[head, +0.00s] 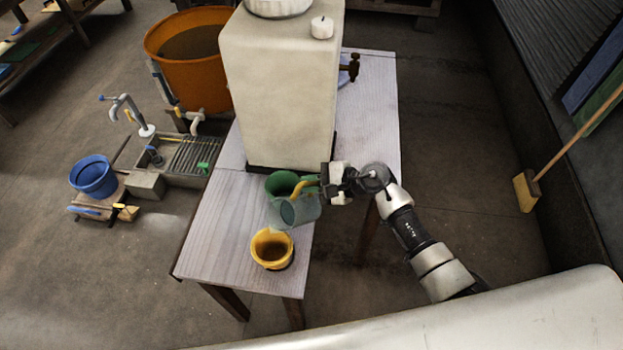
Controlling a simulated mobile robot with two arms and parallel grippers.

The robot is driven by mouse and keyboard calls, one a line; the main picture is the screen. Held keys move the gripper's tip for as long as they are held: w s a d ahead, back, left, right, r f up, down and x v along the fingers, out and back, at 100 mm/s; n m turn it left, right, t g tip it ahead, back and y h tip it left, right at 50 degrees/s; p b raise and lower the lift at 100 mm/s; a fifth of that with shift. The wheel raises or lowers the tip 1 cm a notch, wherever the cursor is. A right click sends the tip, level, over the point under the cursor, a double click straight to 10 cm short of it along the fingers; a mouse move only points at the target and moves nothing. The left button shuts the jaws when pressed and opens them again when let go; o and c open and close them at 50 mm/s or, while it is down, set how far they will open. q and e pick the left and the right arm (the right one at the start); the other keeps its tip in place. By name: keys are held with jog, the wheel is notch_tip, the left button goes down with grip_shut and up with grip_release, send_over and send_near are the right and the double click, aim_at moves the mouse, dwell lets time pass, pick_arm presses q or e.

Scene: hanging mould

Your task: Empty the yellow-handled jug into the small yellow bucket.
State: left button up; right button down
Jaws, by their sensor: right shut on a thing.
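The jug (300,211) is bluish-green and see-through, with a yellow handle (304,187). My right gripper (324,184) is shut on the handle, coming from the right. The jug is tilted, its mouth side towards the lower left, above the light table. The small yellow bucket (257,252) stands upright on the table, in front of and a little left of the jug. Something brownish shows inside the bucket. A faint pale patch lies between jug and bucket; I cannot tell if it is flowing liquid. The jug's contents are unclear. My left gripper is not in view.
A green container (280,182) stands right behind the jug. A tall pale block (275,95) fills the table (216,228) further back. An orange tub (198,85), a sink (187,160) and a blue bucket (93,177) stand left. The table's left front is clear.

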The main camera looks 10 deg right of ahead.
aim_at(294, 194)
jog(key=shift+a+r+n+t+h+p, duration=0.15)
jog(key=shift+r+n+h+p, duration=0.2)
jog(key=shift+p, duration=0.35)
jog(key=shift+r+n+t+h+p, duration=0.15)
jog(key=shift+r+p, duration=0.3)
jog(key=shift+p, duration=0.25)
jog(key=shift+s+a+r+n+t+h+p, duration=0.4)
jog(key=shift+s+a+r+n+h+p, duration=0.35)
jog(key=shift+p, duration=1.55)
jog(key=shift+s+a+r+n+t+h+p, duration=0.45)
jog(key=shift+a+r+n+h+p, duration=0.2)
jog(key=shift+p, duration=0.95)
jog(key=shift+s, duration=0.15)
jog(key=shift+s+a+r+n+t+h, duration=0.3)
jog(key=shift+s+a+n+h, duration=0.1)
jog(key=shift+s+a+n, duration=0.15)
jog(key=shift+s+a+r+n+t+h, duration=0.4)
jog(key=shift+s+a+r+t, duration=0.1)
jog(key=shift+a+r, duration=0.25)
jog(key=shift+a, duration=0.1)
